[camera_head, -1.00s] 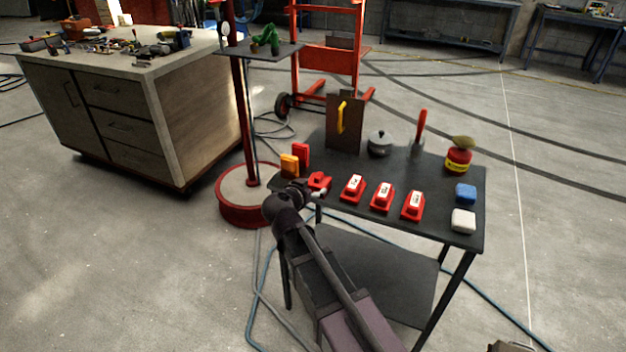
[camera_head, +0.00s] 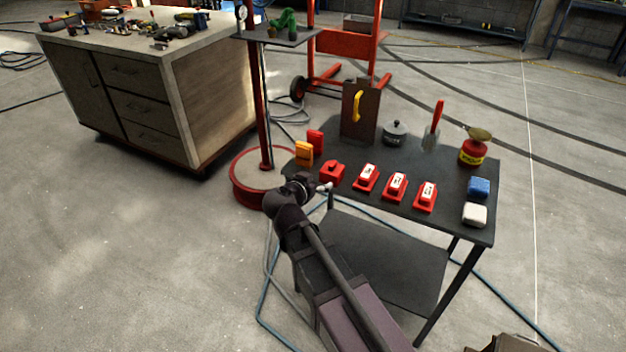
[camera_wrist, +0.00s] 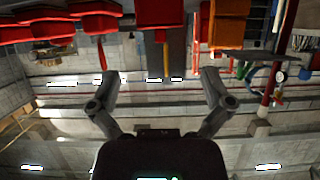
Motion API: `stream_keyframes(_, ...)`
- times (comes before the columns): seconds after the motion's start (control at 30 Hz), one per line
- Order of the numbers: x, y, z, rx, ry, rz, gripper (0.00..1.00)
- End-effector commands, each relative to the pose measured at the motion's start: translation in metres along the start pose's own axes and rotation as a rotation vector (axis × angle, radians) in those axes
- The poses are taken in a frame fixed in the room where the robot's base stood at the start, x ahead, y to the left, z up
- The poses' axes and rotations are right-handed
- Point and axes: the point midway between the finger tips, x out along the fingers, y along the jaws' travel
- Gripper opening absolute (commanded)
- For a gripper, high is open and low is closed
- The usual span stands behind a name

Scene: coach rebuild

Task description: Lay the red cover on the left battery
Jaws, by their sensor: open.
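A red block (camera_head: 316,140) stands upright behind an orange block (camera_head: 303,153) at the table's left end. Beside them lies a low red piece (camera_head: 332,173) without a visible label. To its right is a row of three red units with white labels: left (camera_head: 366,178), middle (camera_head: 396,187) and right (camera_head: 427,196). I cannot tell for certain which is the cover and which are batteries. My gripper (camera_head: 325,187) is at the table's front left edge, just in front of the low red piece. In the wrist view its fingers (camera_wrist: 155,85) are wide apart and empty, with red pieces (camera_wrist: 155,12) beyond.
The dark table (camera_head: 448,222) also holds a brown box (camera_head: 351,125) with a yellow handle, a lidded pot (camera_head: 396,133), a trowel (camera_head: 431,138), a red can (camera_head: 472,152), a blue block (camera_head: 479,187) and a white block (camera_head: 474,214). A red-based stand (camera_head: 262,192) is close on the left.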

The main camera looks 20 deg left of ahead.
Motion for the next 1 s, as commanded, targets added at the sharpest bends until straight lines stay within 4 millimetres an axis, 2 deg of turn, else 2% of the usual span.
stream_keyframes(0.4, 0.001, 0.001, 0.0, 0.0, -0.001, 0.001, 1.0)
stream_keyframes(0.57, 0.006, 0.012, 0.001, -0.005, -0.02, 0.021, 1.0)
stream_keyframes(0.77, 0.027, 0.054, 0.006, -0.028, -0.096, 0.093, 1.0)
stream_keyframes(1.0, 0.056, 0.134, 0.02, -0.071, -0.268, 0.205, 1.0)
